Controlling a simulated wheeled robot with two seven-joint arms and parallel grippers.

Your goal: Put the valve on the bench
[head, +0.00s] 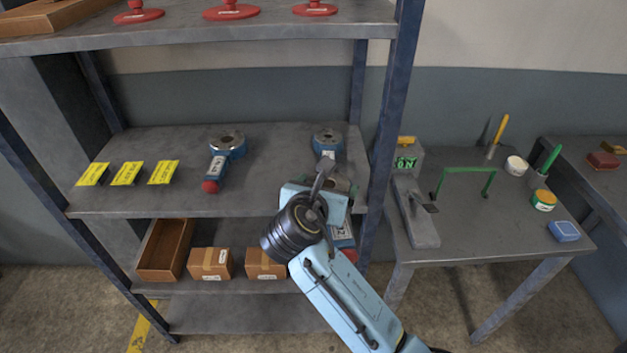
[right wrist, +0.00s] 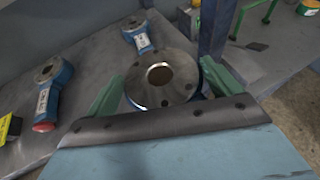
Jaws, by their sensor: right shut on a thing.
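A blue valve with a round grey metal flange (right wrist: 180,92) sits between the green fingers of my right gripper (right wrist: 163,88), which is shut on it. In the head view my right gripper (head: 332,186) is at the front right of the middle shelf and hides most of this valve; its blue body and red end (head: 343,236) show below the shelf edge. I cannot tell whether it touches the shelf. Two similar blue valves stand on that shelf, one left (head: 227,148) and one behind my gripper (head: 327,143). The grey bench (head: 465,215) is at the right. My left gripper is out of view.
A blue rack post (head: 388,110) stands between my gripper and the bench. The bench holds a grey device (head: 412,205), a green handle frame (head: 465,170), tins, and a blue box (head: 563,231). Its front middle is clear.

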